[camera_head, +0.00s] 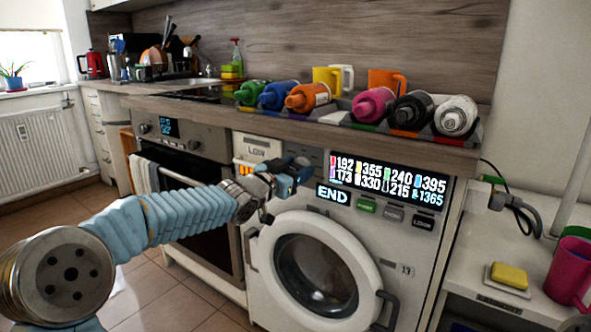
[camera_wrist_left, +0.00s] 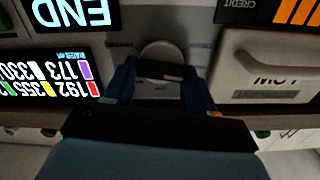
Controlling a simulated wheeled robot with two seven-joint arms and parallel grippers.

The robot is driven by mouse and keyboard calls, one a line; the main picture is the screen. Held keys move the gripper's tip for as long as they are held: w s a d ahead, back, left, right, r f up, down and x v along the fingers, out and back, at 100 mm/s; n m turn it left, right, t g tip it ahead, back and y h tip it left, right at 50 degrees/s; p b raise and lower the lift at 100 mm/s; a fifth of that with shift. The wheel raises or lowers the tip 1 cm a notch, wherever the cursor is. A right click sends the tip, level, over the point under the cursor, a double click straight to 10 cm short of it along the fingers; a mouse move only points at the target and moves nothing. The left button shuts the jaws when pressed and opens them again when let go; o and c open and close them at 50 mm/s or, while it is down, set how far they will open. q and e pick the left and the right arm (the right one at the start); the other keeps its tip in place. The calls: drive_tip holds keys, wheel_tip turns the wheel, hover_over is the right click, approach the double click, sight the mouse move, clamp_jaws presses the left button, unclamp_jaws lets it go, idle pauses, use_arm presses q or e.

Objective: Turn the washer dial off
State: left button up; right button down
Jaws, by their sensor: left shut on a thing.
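The washer (camera_head: 262,231) stands under the counter with its round glass door (camera_head: 316,267) closed. Its display (camera_head: 388,180) shows numbers and the word END. The dial is hidden behind my left gripper (camera_head: 291,177) in the head view. In the left wrist view, which is upside down, the pale round dial (camera_wrist_left: 162,49) shows between the two blue fingers of the left gripper (camera_wrist_left: 160,82). The fingers are shut on the dial, against the washer's front panel. The dial's exact setting cannot be read. My right gripper is not in view.
The LOW drawer (camera_head: 258,148) is left of the dial, and an oven (camera_head: 190,190) stands further left. Several coloured bottles (camera_head: 308,97) lie along the counter's front edge above the panel. A side table at right holds a yellow sponge (camera_head: 509,276) and a pink mug (camera_head: 569,270).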

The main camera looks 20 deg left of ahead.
use_arm(q)
drive_tip(key=m+b, duration=0.2)
drive_tip(key=m, duration=0.1)
drive_tip(key=shift+d+f+m, duration=0.1)
drive_tip(key=shift+m, duration=0.3)
drive_tip(key=m+b, duration=0.1)
drive_tip(key=m, duration=0.2)
drive_tip(key=shift+f+m, duration=0.1)
drive_tip(key=shift+m, duration=0.3)
drive_tip(key=shift+d+f+m+b, duration=0.1)
drive_tip(key=shift+m+b, duration=0.7)
drive_tip(key=shift+m, duration=1.25)
drive_tip(key=shift+d+f+m+b, duration=0.1)
drive_tip(key=shift+m+b, duration=0.7)
drive_tip(key=shift+m, duration=1.25)
drive_tip(key=o, duration=1)
drive_tip(key=shift+s+a+r, duration=0.1)
